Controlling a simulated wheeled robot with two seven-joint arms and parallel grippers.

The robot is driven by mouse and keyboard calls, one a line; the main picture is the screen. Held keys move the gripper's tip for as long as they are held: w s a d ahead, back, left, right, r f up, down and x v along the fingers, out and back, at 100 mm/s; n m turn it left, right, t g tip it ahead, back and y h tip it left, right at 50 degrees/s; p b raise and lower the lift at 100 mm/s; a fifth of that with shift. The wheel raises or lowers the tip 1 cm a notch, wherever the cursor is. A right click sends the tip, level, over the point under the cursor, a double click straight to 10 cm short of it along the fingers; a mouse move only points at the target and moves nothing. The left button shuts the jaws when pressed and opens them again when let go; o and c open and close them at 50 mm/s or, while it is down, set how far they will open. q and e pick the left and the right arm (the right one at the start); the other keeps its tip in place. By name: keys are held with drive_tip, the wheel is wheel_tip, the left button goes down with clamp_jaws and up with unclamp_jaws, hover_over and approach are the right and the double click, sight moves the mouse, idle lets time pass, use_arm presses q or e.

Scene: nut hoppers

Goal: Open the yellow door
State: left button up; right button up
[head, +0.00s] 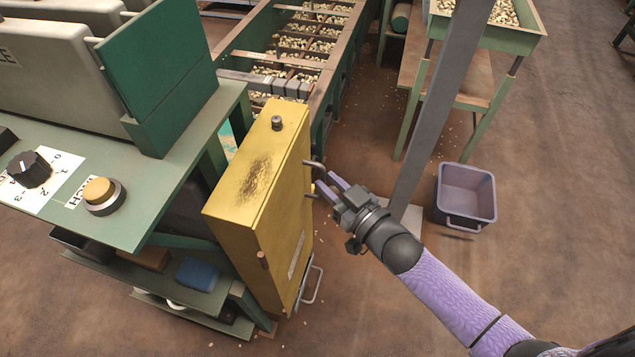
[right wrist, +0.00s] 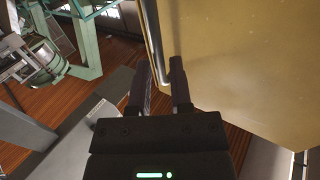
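The yellow door (head: 285,225) is the right-hand face of a yellow cabinet (head: 240,185) in the head view. It looks shut. A dark metal handle (head: 314,164) sticks out near its upper far edge. My right gripper (head: 326,184) is at this handle, its two fingers apart and pointing toward the door. In the right wrist view, the handle (right wrist: 153,45) runs down to between the open fingertips (right wrist: 161,72), beside the yellow surface (right wrist: 230,60). I cannot tell whether the fingers touch it. My left gripper is not in view.
A grey post (head: 435,120) stands just right of my right gripper. A purple bin (head: 466,193) sits on the floor beyond it. A green bench (head: 130,215) with a knob and yellow button is left of the cabinet. A metal loop (head: 313,286) shows low on the cabinet. Floor in front is clear.

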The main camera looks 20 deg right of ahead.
drive_tip(key=shift+x, duration=1.1)
drive_tip(key=shift+c, duration=0.3)
clamp_jaws()
idle(0.4)
